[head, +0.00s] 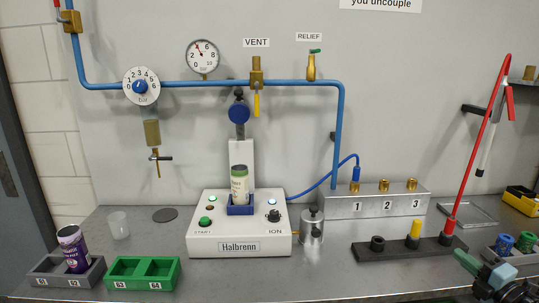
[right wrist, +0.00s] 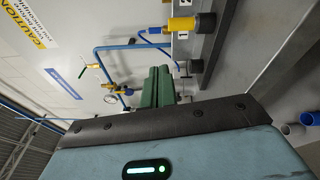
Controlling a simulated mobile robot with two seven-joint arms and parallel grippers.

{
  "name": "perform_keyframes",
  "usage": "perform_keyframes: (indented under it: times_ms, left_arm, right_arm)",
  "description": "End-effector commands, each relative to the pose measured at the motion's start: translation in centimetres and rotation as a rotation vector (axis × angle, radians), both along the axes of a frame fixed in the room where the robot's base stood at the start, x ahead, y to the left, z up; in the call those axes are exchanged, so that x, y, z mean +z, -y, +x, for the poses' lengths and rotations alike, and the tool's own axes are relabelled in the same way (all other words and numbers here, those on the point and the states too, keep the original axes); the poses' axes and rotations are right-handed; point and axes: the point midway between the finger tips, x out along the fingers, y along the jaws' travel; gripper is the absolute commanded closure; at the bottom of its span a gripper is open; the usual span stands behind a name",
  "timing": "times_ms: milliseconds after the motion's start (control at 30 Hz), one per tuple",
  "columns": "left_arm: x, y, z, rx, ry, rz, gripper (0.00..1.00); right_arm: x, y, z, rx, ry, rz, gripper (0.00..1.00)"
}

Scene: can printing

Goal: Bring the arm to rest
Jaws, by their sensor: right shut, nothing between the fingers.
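My right gripper (head: 464,259) shows at the lower right of the head view, over the bench's front edge, right of the black block and near the grey holder. Its green fingers are together with nothing between them. The right wrist view shows the same green fingers (right wrist: 158,78) side by side, pointing toward the wall and pipework, clear of contact as far as I can see. My left gripper is out of view.
The black block (head: 400,250) holds black, yellow and red connectors. The grey holder (head: 513,256) has blue and green pieces. The white Halbrenn machine (head: 240,225) has a can (head: 239,185) in its blue seat. A purple can (head: 73,249) stands in the left grey tray (head: 50,271).

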Motion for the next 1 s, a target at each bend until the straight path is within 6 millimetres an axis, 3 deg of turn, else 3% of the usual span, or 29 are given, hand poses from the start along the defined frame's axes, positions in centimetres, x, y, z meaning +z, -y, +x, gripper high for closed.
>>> perform_keyframes:
  times_ms: [67, 367, 667, 867, 1000]
  left_arm:
    - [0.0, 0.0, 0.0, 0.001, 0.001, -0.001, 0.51]
    - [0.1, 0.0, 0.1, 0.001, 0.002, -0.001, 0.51]
    - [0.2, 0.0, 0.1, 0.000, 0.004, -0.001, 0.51]
    - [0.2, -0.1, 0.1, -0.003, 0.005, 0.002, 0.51]
    - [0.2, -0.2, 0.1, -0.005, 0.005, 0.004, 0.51]
  right_arm:
    - [0.2, 1.0, -1.1, -0.005, -0.011, -0.028, 1.00]
    - [-0.8, 6.3, -0.4, -0.288, -0.091, 0.387, 1.00]
    - [-4.8, 11.0, -1.8, -0.605, -0.215, 0.847, 1.00]
    - [-12.4, 5.3, -4.5, -0.583, -0.344, 0.912, 1.00]
    - [-17.6, 0.4, -7.4, -0.567, -0.442, 0.971, 1.00]
